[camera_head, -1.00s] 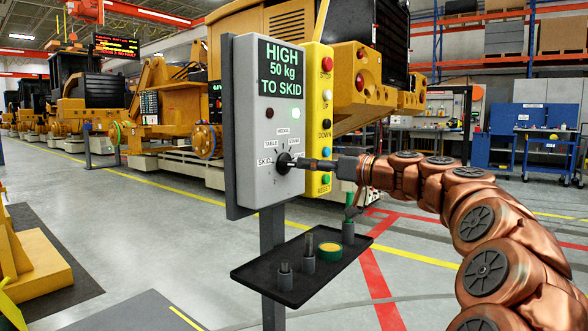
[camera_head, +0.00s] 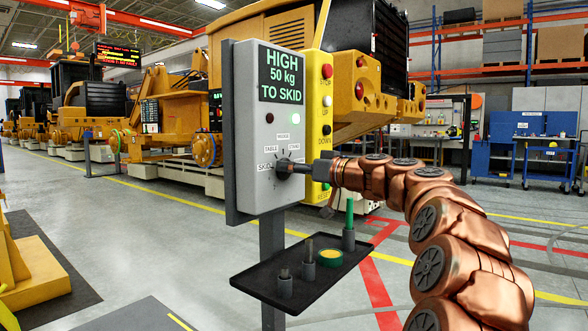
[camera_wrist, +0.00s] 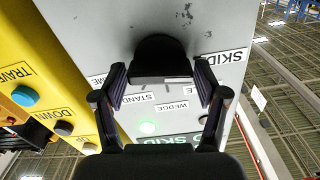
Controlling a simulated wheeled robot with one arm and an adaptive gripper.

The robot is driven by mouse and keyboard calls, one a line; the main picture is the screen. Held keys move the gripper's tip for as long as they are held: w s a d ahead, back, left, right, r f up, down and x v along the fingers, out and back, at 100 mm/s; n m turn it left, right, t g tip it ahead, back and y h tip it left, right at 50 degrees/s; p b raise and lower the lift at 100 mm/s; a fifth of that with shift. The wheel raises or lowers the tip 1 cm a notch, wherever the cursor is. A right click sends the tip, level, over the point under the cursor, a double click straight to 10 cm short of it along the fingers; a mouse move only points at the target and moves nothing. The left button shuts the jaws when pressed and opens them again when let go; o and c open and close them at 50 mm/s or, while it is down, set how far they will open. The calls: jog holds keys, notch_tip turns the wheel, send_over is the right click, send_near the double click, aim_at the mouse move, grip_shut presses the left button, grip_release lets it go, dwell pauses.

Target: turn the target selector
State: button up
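The target selector is a black round knob (camera_head: 283,168) on the grey panel (camera_head: 250,120), with labels TABLE, WEDGE, STAND and SKID around it. The display (camera_head: 282,72) reads HIGH 50 kg TO SKID. My gripper (camera_head: 296,167) reaches the knob from the right. The SKID label (camera_wrist: 222,57) is right of the knob there.
A yellow button strip (camera_head: 323,110) stands close right of the panel. It also shows in the wrist view (camera_wrist: 50,70). A black tray (camera_head: 262,278) with several small parts juts out below. Open floor lies to the left.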

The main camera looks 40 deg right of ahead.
jog(key=c, duration=0.7)
jog(key=shift+c, duration=0.2)
jog(key=shift+r+m, duration=0.1)
jog(key=shift+m, duration=0.2)
jog(key=m+p, duration=0.3)
jog(key=shift+r, duration=0.2)
jog(key=shift+d+m+p, duration=0.15)
jog(key=shift+m+p, duration=1.05)
jog(key=shift+f+m+p, duration=0.3)
jog(key=shift+m+p, duration=0.45)
jog(key=shift+m, duration=0.15)
jog(key=shift+f, duration=0.1)
jog(key=o, duration=1.1)
